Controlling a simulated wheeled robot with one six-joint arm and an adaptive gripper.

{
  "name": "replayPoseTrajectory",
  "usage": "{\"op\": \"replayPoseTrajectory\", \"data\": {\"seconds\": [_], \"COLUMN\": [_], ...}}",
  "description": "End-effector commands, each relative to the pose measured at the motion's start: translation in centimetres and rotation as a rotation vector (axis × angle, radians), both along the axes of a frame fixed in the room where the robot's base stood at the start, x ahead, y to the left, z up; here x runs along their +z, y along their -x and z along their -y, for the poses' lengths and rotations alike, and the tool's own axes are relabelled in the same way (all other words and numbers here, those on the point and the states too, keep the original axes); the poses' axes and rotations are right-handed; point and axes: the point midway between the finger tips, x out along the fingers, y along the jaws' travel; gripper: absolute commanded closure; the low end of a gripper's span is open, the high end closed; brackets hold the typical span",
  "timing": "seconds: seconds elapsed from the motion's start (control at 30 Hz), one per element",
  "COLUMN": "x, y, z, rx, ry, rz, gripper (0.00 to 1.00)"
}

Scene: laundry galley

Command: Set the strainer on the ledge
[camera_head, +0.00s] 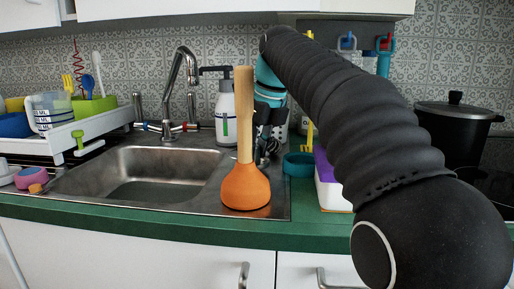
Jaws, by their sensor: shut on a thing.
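My gripper (268,132) is at the end of my dark arm, behind the wooden handle of the orange plunger, over the right side of the sink unit. It points down and is shut on a small, dark, metallic-looking thing, taken to be the strainer (265,156). The plunger handle and my fingers hide most of it, so its shape and whether it touches the surface below are unclear. I cannot tell which surface is the ledge; the steel sink rim (205,203) and green counter edge (150,214) show.
The plunger (245,187) stands upright in front of my gripper. A soap bottle (225,115) and the tap (180,80) stand behind. A teal tub (298,166) and a white-and-purple box (328,185) are to the right. A dish rack (95,130) is left. The sink basin (160,170) looks empty.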

Motion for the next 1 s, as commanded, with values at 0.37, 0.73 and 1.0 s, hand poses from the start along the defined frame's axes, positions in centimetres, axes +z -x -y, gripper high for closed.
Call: {"op": "replayPoseTrajectory", "data": {"seconds": [0.37,0.73,1.0], "x": [-0.1,3.1,6.3], "y": [0.0,0.6,1.3], "z": [0.0,0.6,1.2], "rx": [0.0,-0.001,0.0], "ry": [0.0,-0.001,-0.001], "rz": [0.0,0.004,0.001], "gripper": [0.47,0.47,0.47]}}
